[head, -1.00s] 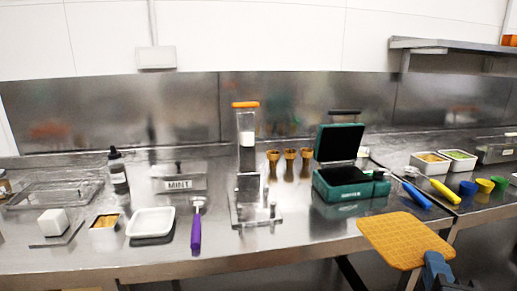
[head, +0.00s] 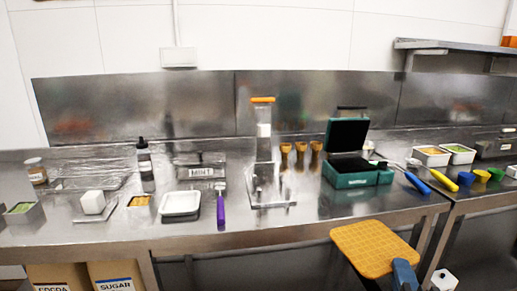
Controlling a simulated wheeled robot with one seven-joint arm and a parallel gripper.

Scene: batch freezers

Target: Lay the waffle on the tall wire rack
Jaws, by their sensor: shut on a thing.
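The waffle (head: 372,248) is a flat, golden-orange square with rounded corners. It is held out roughly level in front of the counter's front edge, at the lower right of the head view. My gripper (head: 402,268), blue at its end, is shut on the waffle's near right edge. Its fingertips are partly hidden. A metal-framed rack or tray (head: 72,182) sits at the back left of the counter; I cannot tell whether it is the tall wire rack. No other wire rack can be made out clearly.
Bags (head: 115,274) stand below at left.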

